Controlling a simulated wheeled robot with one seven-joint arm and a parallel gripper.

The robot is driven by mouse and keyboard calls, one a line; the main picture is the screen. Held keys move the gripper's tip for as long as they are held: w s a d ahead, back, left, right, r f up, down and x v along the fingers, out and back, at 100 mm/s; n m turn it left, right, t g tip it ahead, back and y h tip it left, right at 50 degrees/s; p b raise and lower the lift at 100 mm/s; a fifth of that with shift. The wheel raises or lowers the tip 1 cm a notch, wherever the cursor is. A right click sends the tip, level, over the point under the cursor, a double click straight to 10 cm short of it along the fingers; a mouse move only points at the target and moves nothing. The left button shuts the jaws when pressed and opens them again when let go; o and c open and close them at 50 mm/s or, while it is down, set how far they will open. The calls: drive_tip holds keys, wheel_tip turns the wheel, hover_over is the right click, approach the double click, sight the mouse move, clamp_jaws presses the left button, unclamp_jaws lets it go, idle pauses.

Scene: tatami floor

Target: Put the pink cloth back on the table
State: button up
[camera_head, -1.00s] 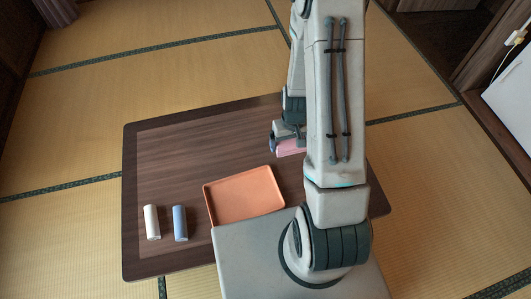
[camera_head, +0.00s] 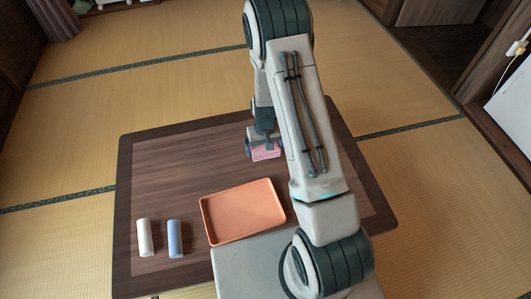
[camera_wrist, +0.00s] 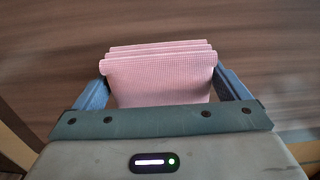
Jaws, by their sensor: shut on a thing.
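The pink cloth (camera_wrist: 160,80) is folded in several layers and sits between the two fingers of my gripper (camera_wrist: 160,85) in the wrist view. In the head view, my gripper (camera_head: 263,150) is shut on the cloth (camera_head: 266,154) over the far middle part of the dark wooden table (camera_head: 180,165). The wood surface shows behind the cloth in the wrist view. I cannot tell whether the cloth touches the tabletop. My arm hides part of the table's right side.
An orange tray (camera_head: 243,212) lies on the table in front of my gripper. A white roll (camera_head: 145,238) and a blue roll (camera_head: 174,239) lie at the front left. The table's left and far left parts are clear. Tatami floor (camera_head: 130,90) surrounds the table.

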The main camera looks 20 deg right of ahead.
sight(265, 152)
drive_tip(key=shift+f+b, duration=0.4)
drive_tip(key=shift+f, duration=1.05)
drive_tip(key=shift+f, duration=0.15)
drive_tip(key=o, duration=0.7)
drive_tip(key=shift+o, duration=0.2)
